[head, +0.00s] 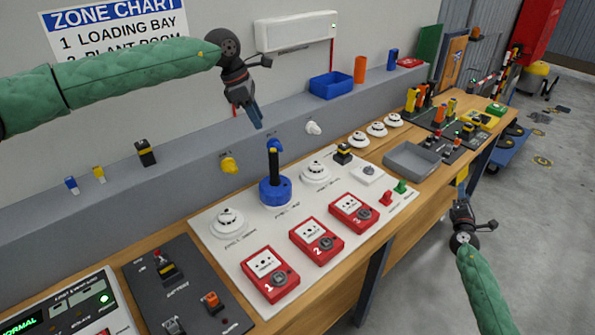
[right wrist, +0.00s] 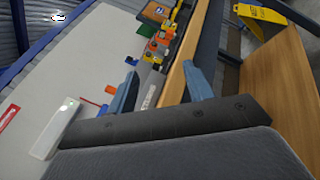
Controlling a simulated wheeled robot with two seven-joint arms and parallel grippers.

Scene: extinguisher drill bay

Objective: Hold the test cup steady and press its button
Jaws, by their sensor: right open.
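The test cup (head: 275,191) looks like a blue round cup with a black upright stem. It stands on the white panel (head: 232,268) between two white detectors. I cannot clearly make out its button. My left gripper (head: 257,121) hangs above and slightly left of the stem, apart from it, with its blue fingers pointing down. Its fingers overlap, so its opening is unclear. My right gripper (head: 461,196) is off the bench's front edge, far right of the cup. In the right wrist view its fingers (right wrist: 160,90) are apart with nothing between them.
Three red call points, one of them the middle one (head: 316,240), line the panel's front. White detectors (head: 228,222) flank the cup. A grey tray (head: 411,160) sits to the right. A grey ledge (head: 190,172) with coloured knobs runs behind. Open floor lies right of the bench.

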